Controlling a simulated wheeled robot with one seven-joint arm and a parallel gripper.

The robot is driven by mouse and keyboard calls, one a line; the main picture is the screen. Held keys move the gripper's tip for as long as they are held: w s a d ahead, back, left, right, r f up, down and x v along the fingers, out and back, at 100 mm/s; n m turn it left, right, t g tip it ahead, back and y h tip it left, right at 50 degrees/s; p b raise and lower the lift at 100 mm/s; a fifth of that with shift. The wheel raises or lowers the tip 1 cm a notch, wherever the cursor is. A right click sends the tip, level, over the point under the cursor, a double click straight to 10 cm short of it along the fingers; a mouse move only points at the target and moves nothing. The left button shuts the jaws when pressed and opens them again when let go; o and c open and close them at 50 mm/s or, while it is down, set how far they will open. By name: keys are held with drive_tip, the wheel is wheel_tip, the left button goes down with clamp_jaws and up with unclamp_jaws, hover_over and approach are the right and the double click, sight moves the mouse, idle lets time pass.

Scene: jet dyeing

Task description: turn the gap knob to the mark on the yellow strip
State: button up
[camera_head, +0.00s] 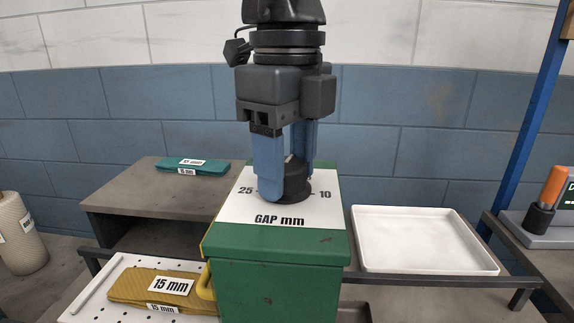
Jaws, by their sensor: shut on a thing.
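The black gap knob (309,190) sits on the white "GAP mm" plate (308,214) on top of the green box (275,243). The plate shows 25 at the left of the knob and 10 at its right. My gripper (294,188) points straight down with its blue fingers shut on the knob, hiding much of it and its pointer. The yellow strip (130,284), folded, carries labels reading 15 mm and lies on the white perforated tray (88,300) at lower left.
A teal folded strip (212,163) lies on the grey table (130,185) at left. An empty white tray (420,240) is at right. A fabric roll (18,232) stands far left. An orange-handled tool (552,188) and a blue post (530,115) are far right.

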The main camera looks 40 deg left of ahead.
sight(287, 164)
drive_tip(key=shift+w+d+m, duration=0.1)
drive_tip(key=shift+m, duration=1.2)
drive_tip(key=o, duration=1)
drive_tip(key=shift+r, duration=0.15)
drive_tip(key=shift+r, duration=3.8)
